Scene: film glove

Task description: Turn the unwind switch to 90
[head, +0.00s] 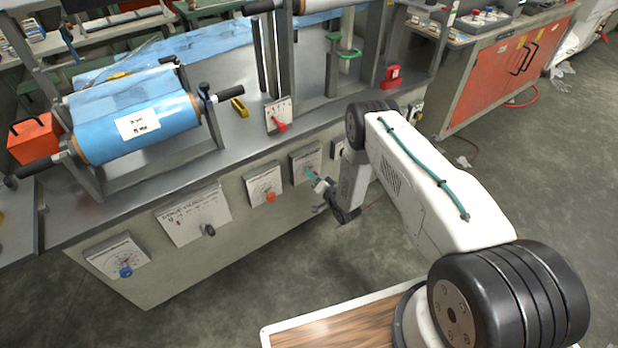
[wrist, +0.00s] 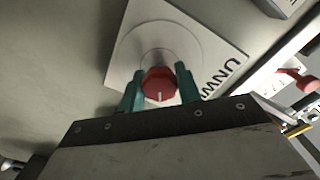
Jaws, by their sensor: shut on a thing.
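The unwind switch is a red knob (wrist: 159,84) on a white plate (wrist: 205,40) whose lettering, partly cut off, begins "UNW". A white mark on the knob points toward the bottom of the wrist view. My gripper (wrist: 160,88) is shut on the knob, with one teal finger on each side. In the head view my gripper (head: 313,175) reaches the plate (head: 305,157) on the front of the machine. The knob is hidden there, and I cannot read the dial numbers in either view.
Other plates with an orange knob (head: 270,197), a dark knob (head: 208,230) and a blue knob (head: 125,271) lie to the left on the same panel. A red-handled lever (head: 280,125) stands above on the bench. Open floor lies to the right.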

